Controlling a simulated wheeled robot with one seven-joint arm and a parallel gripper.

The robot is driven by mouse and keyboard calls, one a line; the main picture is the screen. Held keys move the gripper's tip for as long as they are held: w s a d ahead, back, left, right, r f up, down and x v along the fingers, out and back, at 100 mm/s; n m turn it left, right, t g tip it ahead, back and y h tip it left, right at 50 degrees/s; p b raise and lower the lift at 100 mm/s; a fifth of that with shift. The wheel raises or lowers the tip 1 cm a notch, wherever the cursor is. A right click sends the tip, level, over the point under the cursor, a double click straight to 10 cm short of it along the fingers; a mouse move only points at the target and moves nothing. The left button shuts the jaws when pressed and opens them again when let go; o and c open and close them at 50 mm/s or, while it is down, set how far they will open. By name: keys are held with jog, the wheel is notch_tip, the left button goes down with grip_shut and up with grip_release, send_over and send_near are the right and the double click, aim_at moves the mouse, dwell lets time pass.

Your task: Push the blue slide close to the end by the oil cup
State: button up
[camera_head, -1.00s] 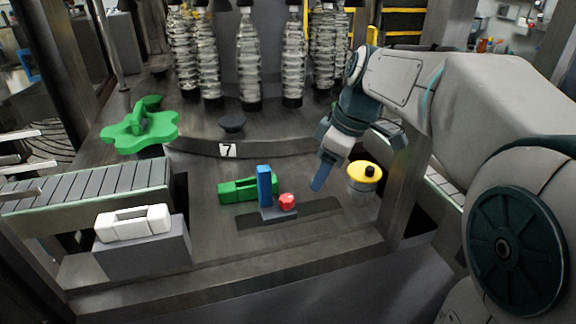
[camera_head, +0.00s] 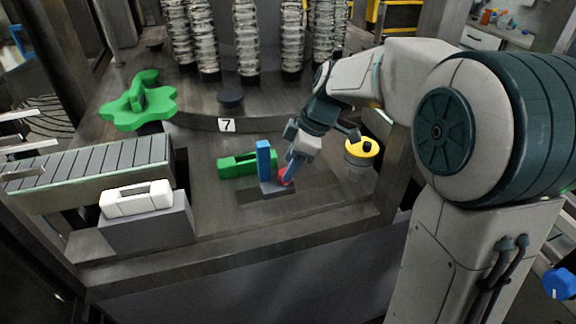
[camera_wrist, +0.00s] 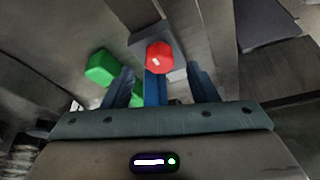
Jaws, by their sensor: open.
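The blue slide (camera_head: 264,160) is an upright blue block on a small grey base with a red knob (camera_head: 286,173) on its right. It sits on a dark track, toward the track's left part. The oil cup (camera_head: 361,154), yellow-topped with a black knob, stands to the right beyond the track. My gripper (camera_head: 288,172) is open and low at the slide's right side, partly covering the red knob. In the wrist view, the blue slide (camera_wrist: 155,90) and red knob (camera_wrist: 160,57) appear between my open fingers (camera_wrist: 160,88). Contact cannot be told.
A white piece (camera_head: 136,199) rests on a grey stand at left, by a roller conveyor (camera_head: 90,163). A green star-shaped wheel (camera_head: 138,106) is at back left. The track right of the slide is bare.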

jog(key=shift+x, duration=1.15)
jog(key=c, duration=1)
jog(key=shift+o, duration=0.2)
jog(key=shift+m+b, duration=0.3)
jog(key=shift+f+m+t+b, duration=0.15)
jog(key=shift+m+t+b, duration=0.35)
jog(key=shift+m+b, duration=0.4)
jog(key=m+t+b, duration=0.1)
jog(key=m, duration=0.1)
jog(key=shift+s+m+h+b, duration=0.15)
jog(key=shift+m+h+b, duration=0.15)
jog(key=shift+m+b, duration=0.1)
jog(key=m+h, duration=0.1)
jog(key=m, duration=0.1)
jog(key=m+t+b, duration=0.1)
jog(key=m, duration=0.2)
jog(key=shift+s+a+r+h, duration=0.1)
jog(key=shift+a+r+h, duration=0.1)
jog(key=shift+h, duration=0.2)
jog(key=shift+m+t, duration=0.3)
jog(key=shift+m, duration=0.1)
